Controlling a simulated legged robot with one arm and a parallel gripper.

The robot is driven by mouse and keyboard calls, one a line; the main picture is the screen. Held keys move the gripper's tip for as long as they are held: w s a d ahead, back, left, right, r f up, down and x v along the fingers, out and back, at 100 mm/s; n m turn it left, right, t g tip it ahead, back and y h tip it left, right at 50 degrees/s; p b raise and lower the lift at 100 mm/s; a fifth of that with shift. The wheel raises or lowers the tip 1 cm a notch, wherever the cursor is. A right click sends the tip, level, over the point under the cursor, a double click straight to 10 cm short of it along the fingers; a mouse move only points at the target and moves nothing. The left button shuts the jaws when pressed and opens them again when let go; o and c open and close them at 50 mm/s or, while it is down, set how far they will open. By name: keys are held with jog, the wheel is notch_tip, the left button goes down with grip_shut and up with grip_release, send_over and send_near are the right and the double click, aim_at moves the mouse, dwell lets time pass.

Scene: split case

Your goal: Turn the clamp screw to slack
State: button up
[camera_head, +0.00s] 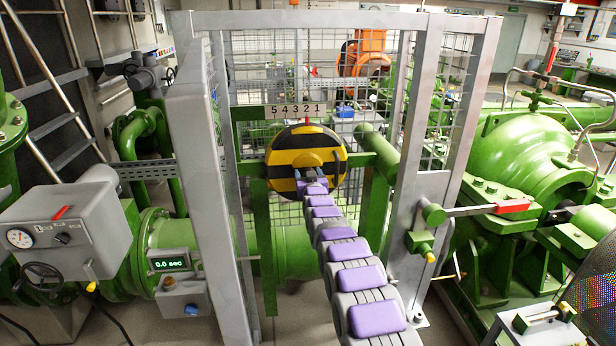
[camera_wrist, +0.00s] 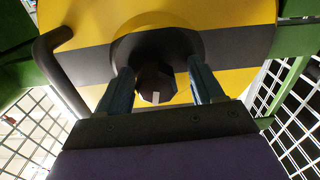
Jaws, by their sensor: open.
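A round yellow-and-black striped disc (camera_head: 306,140) faces me inside the open-fronted cage. In the wrist view, the same striped face (camera_wrist: 85,58) fills the top, with a dark round recess or hub at its middle. A black faceted knob (camera_wrist: 152,92) with a pale mark stands out there; it looks like the clamp screw, but no label shows this. My gripper (camera_head: 306,174) reaches the disc's middle. In the wrist view my gripper (camera_wrist: 159,68) is open, with one finger on each side of the knob and gaps visible. Whether the fingertips touch the hub is unclear.
A plate numbered 5 4 3 2 1 (camera_head: 296,110) sits above the disc. Grey cage posts (camera_head: 405,150) flank my arm. A red-handled lever (camera_head: 490,208) is at right. A display (camera_head: 169,264) reads 0.0 sec.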

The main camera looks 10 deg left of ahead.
jog(key=shift+s+d+r, duration=0.1)
jog(key=shift+s+d, duration=0.05)
jog(key=v, duration=1.7)
dwell(0.4)
